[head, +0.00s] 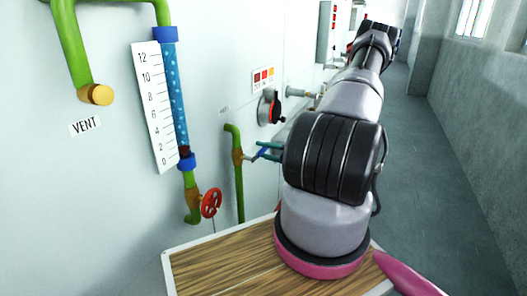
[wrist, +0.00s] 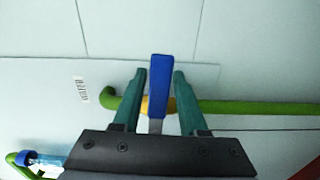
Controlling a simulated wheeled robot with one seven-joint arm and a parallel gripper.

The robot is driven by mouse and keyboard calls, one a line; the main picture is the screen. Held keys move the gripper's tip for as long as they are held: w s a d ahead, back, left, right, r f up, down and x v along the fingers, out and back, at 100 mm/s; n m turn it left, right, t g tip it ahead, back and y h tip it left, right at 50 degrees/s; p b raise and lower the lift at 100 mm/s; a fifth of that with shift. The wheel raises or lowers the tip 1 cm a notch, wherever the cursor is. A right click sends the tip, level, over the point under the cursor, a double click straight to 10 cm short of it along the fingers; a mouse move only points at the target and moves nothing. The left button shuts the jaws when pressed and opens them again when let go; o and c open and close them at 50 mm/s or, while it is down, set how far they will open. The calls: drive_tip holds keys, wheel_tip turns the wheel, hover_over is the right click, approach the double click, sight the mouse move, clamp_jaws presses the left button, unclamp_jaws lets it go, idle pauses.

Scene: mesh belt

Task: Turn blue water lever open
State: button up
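The blue water lever (wrist: 160,88) shows in the wrist view as a flat blue handle on a brass valve body (wrist: 155,106). The valve sits on a green pipe (wrist: 235,107), near where it bends. My gripper (wrist: 159,74) is open, with one teal finger on each side of the lever. Narrow gaps show between the lever and both fingers. In the head view, my gripper (head: 264,150) is at the green pipe (head: 238,190) on the white wall. There the lever is hard to make out among the fingers, and my arm hides part of the area.
Left of it are a red handwheel (head: 211,203), a scaled blue water gauge (head: 174,95) and a vent pipe (head: 70,45). The corridor floor (head: 430,170) at right is clear.

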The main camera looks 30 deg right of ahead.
clamp_jaws()
idle(1.2)
